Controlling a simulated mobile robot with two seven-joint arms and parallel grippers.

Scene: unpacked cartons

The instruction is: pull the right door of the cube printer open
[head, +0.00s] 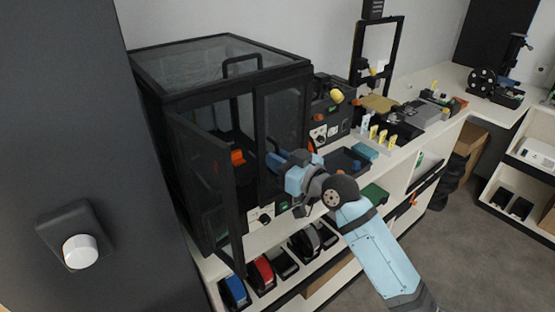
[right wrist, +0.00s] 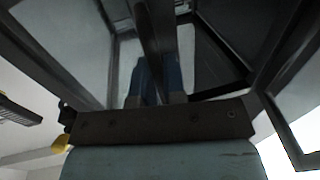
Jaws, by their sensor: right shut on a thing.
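The cube printer (head: 222,42) is a black-framed box with clear panels, standing on the white bench at the left. Its left door (head: 205,180) stands swung out toward me. Its right door (head: 283,125) lies close to the front plane; I cannot tell exactly how far ajar it is. My right gripper (head: 276,164) is at that door's lower part, near its free edge. In the right wrist view, the gripper fingers (right wrist: 154,82) are shut on a dark upright bar of the right door (right wrist: 150,35). An orange part (head: 238,158) shows inside the printer. My left gripper is out of view.
A blue tray (head: 345,162) and small machines stand on the bench (head: 400,150) right of the printer. Red and blue spool-like items (head: 262,272) sit on the shelf below. A dark wall panel with a white knob (head: 80,251) fills the left. Floor is clear at lower right.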

